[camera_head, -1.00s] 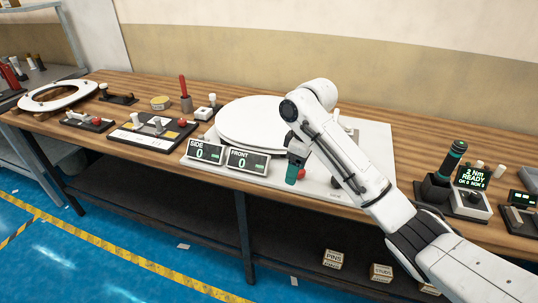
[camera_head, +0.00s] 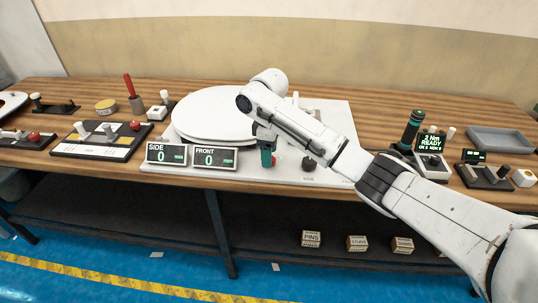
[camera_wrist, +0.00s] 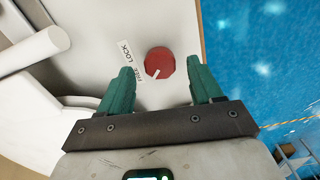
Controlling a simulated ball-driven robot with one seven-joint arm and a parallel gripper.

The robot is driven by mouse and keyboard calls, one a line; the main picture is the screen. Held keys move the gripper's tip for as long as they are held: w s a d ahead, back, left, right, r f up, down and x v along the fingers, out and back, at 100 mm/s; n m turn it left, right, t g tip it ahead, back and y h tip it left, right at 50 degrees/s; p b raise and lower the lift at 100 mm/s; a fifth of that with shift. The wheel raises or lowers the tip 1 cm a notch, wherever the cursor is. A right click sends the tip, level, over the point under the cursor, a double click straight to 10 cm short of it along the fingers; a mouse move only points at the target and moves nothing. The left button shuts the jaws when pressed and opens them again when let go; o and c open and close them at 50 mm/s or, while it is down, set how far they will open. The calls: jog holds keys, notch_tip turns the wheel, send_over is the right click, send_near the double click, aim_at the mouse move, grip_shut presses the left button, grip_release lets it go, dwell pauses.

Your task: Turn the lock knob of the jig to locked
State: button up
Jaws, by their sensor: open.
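The jig is a white plate (camera_head: 337,125) on the workbench with a white toilet seat lid (camera_head: 215,112) on it. In the wrist view the lock knob (camera_wrist: 160,62) is a red round knob with a white pointer mark. The mark points down-left, nearer the word FREE (camera_wrist: 139,73) than the word LOCK (camera_wrist: 125,50). My gripper (camera_wrist: 158,72) is open, with one green finger on each side of the knob in the picture; I cannot tell whether the fingers reach down around it. In the head view my gripper (camera_head: 267,157) is at the jig's front edge, with a bit of red beside it.
SIDE (camera_head: 165,154) and FRONT (camera_head: 215,157) displays stand left of my gripper. A dark knob (camera_head: 308,164) is on the plate to the right. A torque driver (camera_head: 411,130) and its display (camera_head: 430,141) stand farther right. A white cylinder (camera_wrist: 32,50) lies left in the wrist view.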

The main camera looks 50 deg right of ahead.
jog(key=shift+f, duration=0.8)
jog(key=shift+c, duration=0.3)
jog(key=c, duration=1)
jog(key=shift+r, duration=0.1)
